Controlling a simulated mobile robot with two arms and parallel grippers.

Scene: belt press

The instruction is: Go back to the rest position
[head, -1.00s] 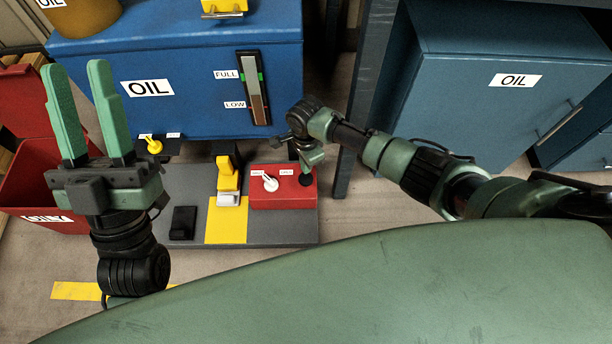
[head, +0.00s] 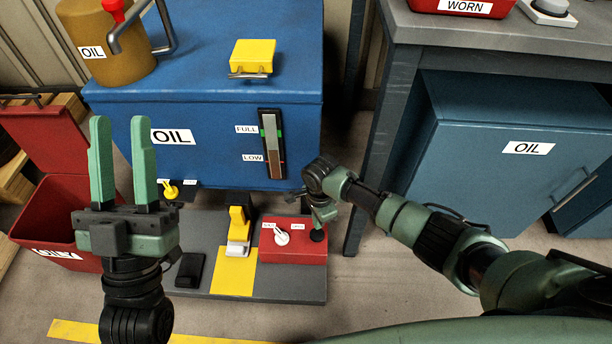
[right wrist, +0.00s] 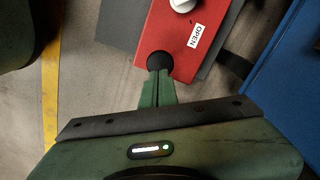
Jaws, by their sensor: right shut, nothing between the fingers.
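My left gripper (head: 123,165) is raised at the left in the head view, its two green fingers upright and apart with nothing between them. My right gripper (head: 322,218) is small in the head view, at the right end of the red control box (head: 290,250). In the right wrist view its green fingers (right wrist: 158,84) are together and empty. Their tips are at the black round knob (right wrist: 160,61) on the box's edge; whether they touch it I cannot tell. The white switch (head: 282,238) also shows on the box in the right wrist view (right wrist: 182,4).
The blue oil tank (head: 215,140) with its level gauge (head: 271,143) stands behind the grey base plate (head: 280,289). A red bin (head: 62,208) is at the left. A grey workbench (head: 490,40) and blue cabinet (head: 480,160) stand at the right.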

